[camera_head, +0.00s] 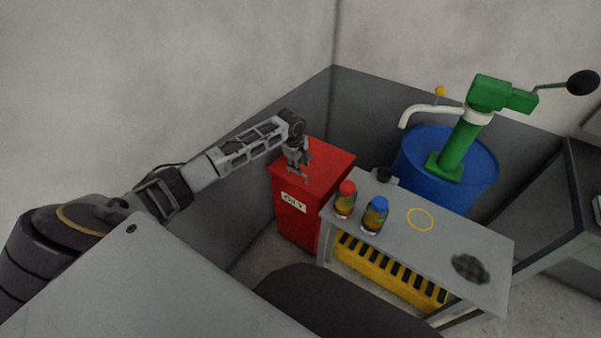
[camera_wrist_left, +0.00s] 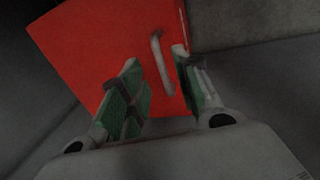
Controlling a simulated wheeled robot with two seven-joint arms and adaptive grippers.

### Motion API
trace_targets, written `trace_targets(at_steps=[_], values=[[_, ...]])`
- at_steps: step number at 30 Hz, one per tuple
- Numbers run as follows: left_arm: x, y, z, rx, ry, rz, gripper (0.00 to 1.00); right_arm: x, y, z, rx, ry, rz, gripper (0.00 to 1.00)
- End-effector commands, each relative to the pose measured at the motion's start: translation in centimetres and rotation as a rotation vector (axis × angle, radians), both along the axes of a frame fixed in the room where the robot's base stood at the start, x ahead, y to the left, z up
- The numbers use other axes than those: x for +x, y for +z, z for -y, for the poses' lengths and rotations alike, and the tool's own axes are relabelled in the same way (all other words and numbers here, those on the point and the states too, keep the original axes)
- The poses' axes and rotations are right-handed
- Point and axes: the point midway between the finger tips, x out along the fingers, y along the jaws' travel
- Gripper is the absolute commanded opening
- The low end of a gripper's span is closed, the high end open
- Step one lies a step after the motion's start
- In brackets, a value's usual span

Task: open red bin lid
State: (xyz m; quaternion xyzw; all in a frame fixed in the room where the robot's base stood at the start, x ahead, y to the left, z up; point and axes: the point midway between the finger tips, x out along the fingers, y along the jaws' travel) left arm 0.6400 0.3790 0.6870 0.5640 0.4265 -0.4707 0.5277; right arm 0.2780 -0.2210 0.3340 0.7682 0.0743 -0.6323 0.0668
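The red bin (camera_head: 293,222) stands against the grey wall, with a white label on its front. Its red lid (camera_head: 330,164) looks closed. My left gripper (camera_head: 298,174) is over the lid, pointing down. In the left wrist view the lid (camera_wrist_left: 95,40) fills the upper middle, and a pale bar handle (camera_wrist_left: 161,62) lies on it. My left gripper (camera_wrist_left: 162,85) is open there, its green-padded fingers apart. The handle appears between the fingertips, nearer the right one; I cannot tell whether they touch. My right gripper is not in view.
A grey table (camera_head: 455,238) right of the bin holds a red-capped bottle (camera_head: 345,199) and a blue-capped bottle (camera_head: 375,215) near the bin. A blue drum (camera_head: 415,155) with a green pump (camera_head: 460,142) stands behind. A yellow slotted crate (camera_head: 385,277) is beneath the table.

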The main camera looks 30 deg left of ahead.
Motion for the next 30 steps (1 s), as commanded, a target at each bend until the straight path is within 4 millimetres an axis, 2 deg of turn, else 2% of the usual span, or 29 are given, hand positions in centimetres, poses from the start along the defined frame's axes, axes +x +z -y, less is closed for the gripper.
trace_targets(at_steps=[9, 15, 29, 30], values=[[0.6, -3.0, 0.1, 0.000, -0.001, 0.001, 0.32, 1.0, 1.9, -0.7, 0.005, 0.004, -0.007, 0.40], [0.8, -4.2, 0.1, 0.000, 0.000, 0.000, 0.32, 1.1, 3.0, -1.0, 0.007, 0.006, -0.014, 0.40], [0.9, -4.5, 0.1, 0.000, -0.001, 0.001, 0.32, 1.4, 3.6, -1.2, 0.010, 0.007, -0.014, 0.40], [0.9, -4.5, 0.1, 0.000, -0.001, 0.001, 0.27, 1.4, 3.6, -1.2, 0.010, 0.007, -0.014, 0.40]])
